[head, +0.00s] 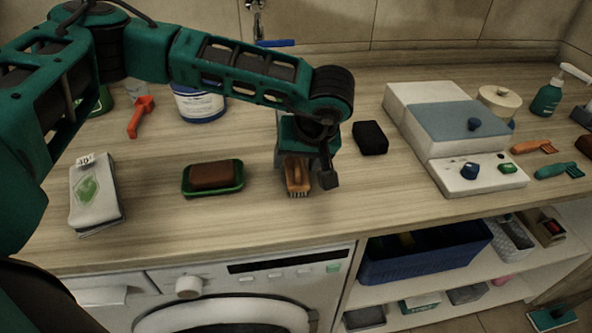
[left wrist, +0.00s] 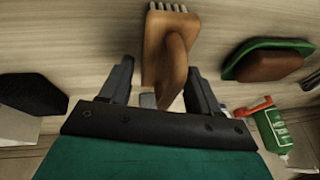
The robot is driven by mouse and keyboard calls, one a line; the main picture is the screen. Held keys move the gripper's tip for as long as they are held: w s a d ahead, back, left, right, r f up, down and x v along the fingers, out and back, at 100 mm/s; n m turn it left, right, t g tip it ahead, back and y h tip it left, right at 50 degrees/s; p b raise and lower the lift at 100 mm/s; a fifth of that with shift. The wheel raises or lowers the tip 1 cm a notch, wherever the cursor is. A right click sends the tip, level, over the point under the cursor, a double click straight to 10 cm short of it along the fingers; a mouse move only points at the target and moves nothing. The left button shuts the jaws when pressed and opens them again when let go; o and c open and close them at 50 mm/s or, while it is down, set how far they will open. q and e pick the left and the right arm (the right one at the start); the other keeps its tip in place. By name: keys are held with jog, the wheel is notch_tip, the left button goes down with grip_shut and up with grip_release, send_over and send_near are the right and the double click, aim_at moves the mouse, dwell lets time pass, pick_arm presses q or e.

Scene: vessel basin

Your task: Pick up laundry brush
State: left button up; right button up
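The laundry brush (head: 296,176), brown with pale bristles, is on the counter near the front edge, just right of the soap dish. My left gripper (head: 308,172) is directly above and around it, pointing down. In the left wrist view the brush (left wrist: 168,45) shows between the two spread dark fingers (left wrist: 160,72), with visible gaps on both sides. The gripper is open and not closed on the brush. The gripper hides the brush's rear part in the head view. My right gripper is not in view.
A green soap dish (head: 213,191) holds brown soap (head: 212,175) to the left. A black block (head: 370,138) stands close on the right. A white and grey appliance (head: 450,130) stands to the right. The counter front is clear.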

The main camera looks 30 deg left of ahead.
pick_arm(q)
jog(key=c, duration=0.9)
jog(key=shift+r, duration=0.1)
notch_tip(320, 180, up, 20)
dwell(0.4)
jog(key=o, duration=0.6)
jog(key=shift+c, duration=0.2)
jog(key=c, duration=0.4)
jog(key=shift+c, duration=0.2)
